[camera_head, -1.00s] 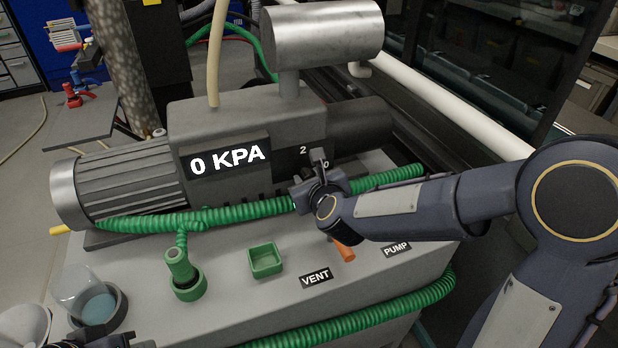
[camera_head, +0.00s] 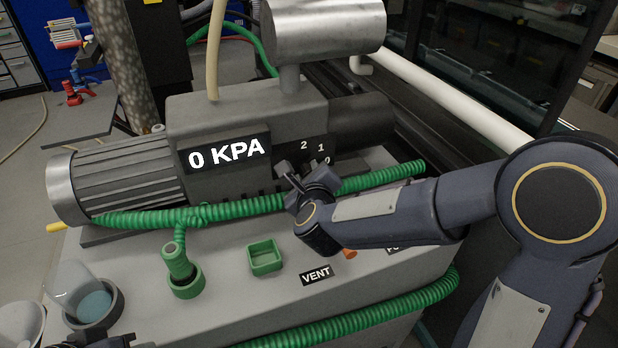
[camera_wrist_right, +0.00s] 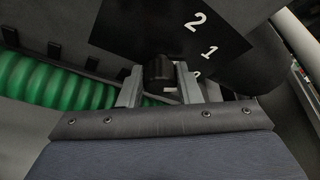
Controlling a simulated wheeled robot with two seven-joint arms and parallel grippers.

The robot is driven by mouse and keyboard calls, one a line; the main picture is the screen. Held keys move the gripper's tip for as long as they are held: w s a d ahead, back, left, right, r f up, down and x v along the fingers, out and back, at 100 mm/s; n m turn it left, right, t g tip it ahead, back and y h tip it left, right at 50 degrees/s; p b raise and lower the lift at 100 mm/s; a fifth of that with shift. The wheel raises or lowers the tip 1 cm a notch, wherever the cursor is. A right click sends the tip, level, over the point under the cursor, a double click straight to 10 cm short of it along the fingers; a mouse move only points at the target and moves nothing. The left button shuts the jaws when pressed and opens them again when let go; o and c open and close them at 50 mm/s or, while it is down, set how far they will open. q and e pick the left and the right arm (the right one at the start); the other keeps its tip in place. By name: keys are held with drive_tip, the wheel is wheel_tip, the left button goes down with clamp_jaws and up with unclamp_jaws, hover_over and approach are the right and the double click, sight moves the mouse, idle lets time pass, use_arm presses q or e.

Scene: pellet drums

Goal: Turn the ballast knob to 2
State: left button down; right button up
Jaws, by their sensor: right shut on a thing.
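The ballast knob (camera_wrist_right: 159,71) is a small black knob below a dark dial plate (camera_wrist_right: 178,32) marked 2, 1 and 0. In the right wrist view it sits between the two fingers of my right gripper (camera_wrist_right: 157,82), which is shut on it. The 0 is partly covered by a finger. Which number the knob points at cannot be told. In the head view my right gripper (camera_head: 303,172) is at the pump's front, just below the numbers, and mostly hides the knob. Only a dark piece of my left gripper (camera_head: 95,341) shows at the bottom left edge.
The grey pump (camera_head: 240,115) shows 0 KPA on its display (camera_head: 228,153). A green ribbed hose (camera_head: 235,207) runs along its front. A green square cup (camera_head: 265,257), a green fitting (camera_head: 180,270), a flask (camera_head: 85,295) and a VENT label (camera_head: 316,275) are on the grey top.

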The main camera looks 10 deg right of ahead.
drive_tip(key=n+b, duration=0.1)
drive_tip(key=n+h+b, duration=0.1)
drive_tip(key=shift+a+f+n+t+b, duration=0.15)
drive_tip(key=shift+f+n+t+b, duration=0.2)
drive_tip(key=shift+n+t, duration=0.05)
drive_tip(key=n+t+h+b, duration=0.1)
drive_tip(key=n+b, duration=0.1)
drive_tip(key=b, duration=0.1)
drive_tip(key=shift+f+n, duration=0.15)
drive_tip(key=shift+n, duration=0.25)
drive_tip(key=n+t+b, duration=0.1)
drive_tip(key=n+b, duration=0.1)
drive_tip(key=shift+n+b, duration=0.4)
drive_tip(key=shift+n+t+h+b, duration=0.3)
drive_tip(key=shift+n+t+b, duration=0.2)
drive_tip(key=shift+n+b, duration=0.35)
drive_tip(key=shift+n, duration=0.25)
drive_tip(key=o, duration=1)
drive_tip(key=shift+c, duration=0.2)
drive_tip(key=v, duration=0.8)
